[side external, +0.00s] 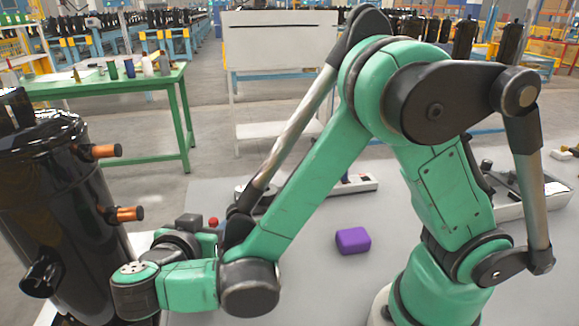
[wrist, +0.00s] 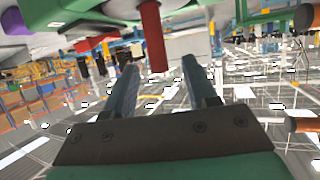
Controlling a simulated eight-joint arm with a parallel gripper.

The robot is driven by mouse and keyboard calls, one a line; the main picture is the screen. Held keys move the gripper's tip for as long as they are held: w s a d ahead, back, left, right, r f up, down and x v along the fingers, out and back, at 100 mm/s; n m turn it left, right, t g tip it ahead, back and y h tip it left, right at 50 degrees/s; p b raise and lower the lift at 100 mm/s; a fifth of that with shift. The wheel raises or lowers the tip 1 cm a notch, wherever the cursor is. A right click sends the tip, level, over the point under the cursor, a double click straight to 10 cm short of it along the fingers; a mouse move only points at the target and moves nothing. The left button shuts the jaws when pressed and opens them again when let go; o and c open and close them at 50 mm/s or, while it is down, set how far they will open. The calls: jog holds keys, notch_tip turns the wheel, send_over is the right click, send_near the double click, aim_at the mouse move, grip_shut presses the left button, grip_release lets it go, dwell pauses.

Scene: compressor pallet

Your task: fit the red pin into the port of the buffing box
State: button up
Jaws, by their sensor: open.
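The red pin (wrist: 152,38) shows in the wrist view as a red cylinder hanging in from the top edge, between my fingertips in the picture. Whether it touches either finger cannot be told. My gripper (wrist: 161,62) is open, with a gap on both sides of the pin. In the side view a small red tip (side external: 213,222) shows beside my wrist, mostly hidden by my arm. The buffing box and its port cannot be made out for certain. A green surface (wrist: 65,12) lies at the top of the wrist view.
A black compressor (side external: 60,200) with copper stubs (side external: 124,214) stands at the left, close to my wrist. A purple block (side external: 353,240) sits on the grey surface (side external: 315,285), with clear room around it. A power strip (side external: 355,184) lies behind. A green table (side external: 110,85) stands farther back.

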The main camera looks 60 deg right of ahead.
jog(key=v, duration=0.7)
jog(key=shift+s+a+r, duration=0.15)
jog(key=shift+a, duration=0.05)
jog(key=d+n+g+y, duration=0.1)
jog(key=d+n+y, duration=0.1)
jog(key=d, duration=0.1)
jog(key=d+f+n+y, duration=0.1)
jog(key=d+n+y, duration=0.1)
jog(key=s+d+n+g+y, duration=0.1)
jog(key=d, duration=0.2)
jog(key=shift+s+d+f+n+g+y, duration=0.1)
jog(key=shift+d+f+n+g+y, duration=0.05)
jog(key=shift+d+n+g+y, duration=0.2)
jog(key=d+n+y, duration=0.1)
jog(key=s+d+n+y, duration=0.1)
jog(key=n+y, duration=0.1)
jog(key=shift+d+f, duration=0.15)
jog(key=shift+d, duration=0.05)
jog(key=d+n+t+y, duration=0.1)
jog(key=d+r+n+t+y, duration=0.1)
jog(key=n+t+y, duration=0.1)
jog(key=shift+d+r, duration=0.1)
jog(key=shift+d, duration=0.1)
jog(key=shift+d+r+n+t, duration=0.3)
jog(key=shift+d+n+t, duration=0.05)
jog(key=shift+n+t, duration=0.2)
